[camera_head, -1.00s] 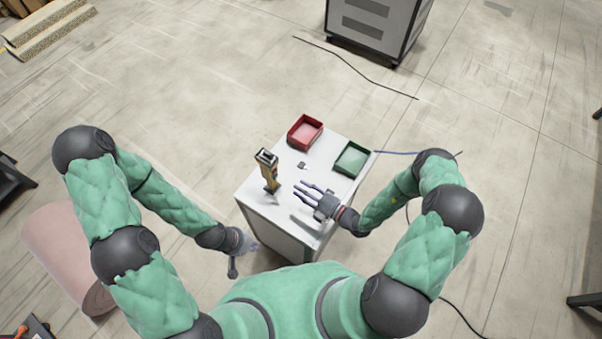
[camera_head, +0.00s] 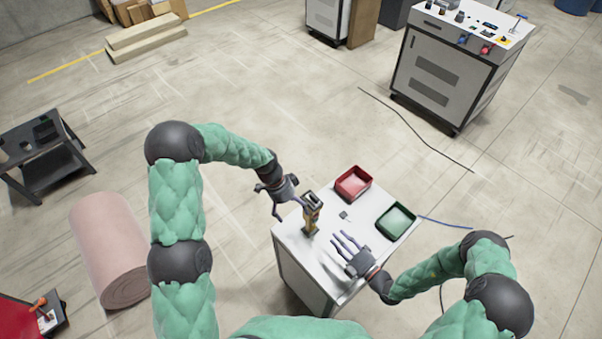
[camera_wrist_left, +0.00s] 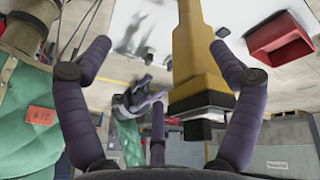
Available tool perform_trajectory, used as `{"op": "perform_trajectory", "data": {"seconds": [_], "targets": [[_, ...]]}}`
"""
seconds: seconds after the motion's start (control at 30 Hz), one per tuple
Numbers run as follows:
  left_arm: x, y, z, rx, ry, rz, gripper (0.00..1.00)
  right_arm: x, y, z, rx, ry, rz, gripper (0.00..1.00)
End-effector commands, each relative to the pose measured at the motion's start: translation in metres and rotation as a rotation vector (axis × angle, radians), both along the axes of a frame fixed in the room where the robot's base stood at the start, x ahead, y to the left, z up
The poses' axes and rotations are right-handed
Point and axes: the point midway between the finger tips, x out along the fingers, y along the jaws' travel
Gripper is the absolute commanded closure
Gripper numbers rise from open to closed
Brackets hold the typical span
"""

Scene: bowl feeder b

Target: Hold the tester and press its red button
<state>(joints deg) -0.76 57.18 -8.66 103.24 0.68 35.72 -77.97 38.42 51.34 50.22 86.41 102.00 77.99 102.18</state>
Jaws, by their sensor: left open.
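The tester (camera_head: 311,214), yellow and black with a grey top, stands upright on the white table (camera_head: 290,236) near its left edge. It also shows large in the left wrist view (camera_wrist_left: 194,62), between the spread fingers and nearer the right one. I cannot make out its red button. My left gripper (camera_head: 291,208) is open and empty, just left of the tester's upper part; its fingers show in the left wrist view (camera_wrist_left: 160,52). I see no contact. My right gripper (camera_head: 347,241) has its fingers spread over the table, right of the tester, and is empty.
A red tray (camera_head: 342,190) and a green tray (camera_head: 384,226) stand on the table's far side. A small dark piece (camera_head: 344,215) lies between them and the tester. A pink roll (camera_head: 98,250) lies on the floor at left. A grey cabinet (camera_head: 430,75) stands farther back.

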Motion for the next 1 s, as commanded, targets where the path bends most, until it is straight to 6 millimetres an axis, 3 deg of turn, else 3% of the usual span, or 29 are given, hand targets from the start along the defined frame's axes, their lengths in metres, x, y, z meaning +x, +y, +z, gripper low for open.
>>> {"op": "perform_trajectory", "data": {"seconds": [0.3,0.6,0.77,1.0], "targets": [[0.043,-0.018,0.072,-0.068,-0.113,-0.592,0.08,0.000,0.000,0.000,0.000,0.000,0.000,0.61],[0.057,-0.026,0.118,-0.122,-0.162,-0.920,0.08,0.000,0.000,0.000,0.000,0.000,0.000,0.61],[0.056,-0.027,0.119,-0.131,-0.165,-0.963,0.08,0.000,0.000,0.000,0.000,0.000,0.000,0.61],[0.047,-0.035,0.091,-0.132,-0.162,-0.963,0.08,0.000,0.000,0.000,0.000,0.000,0.000,0.61]]}}
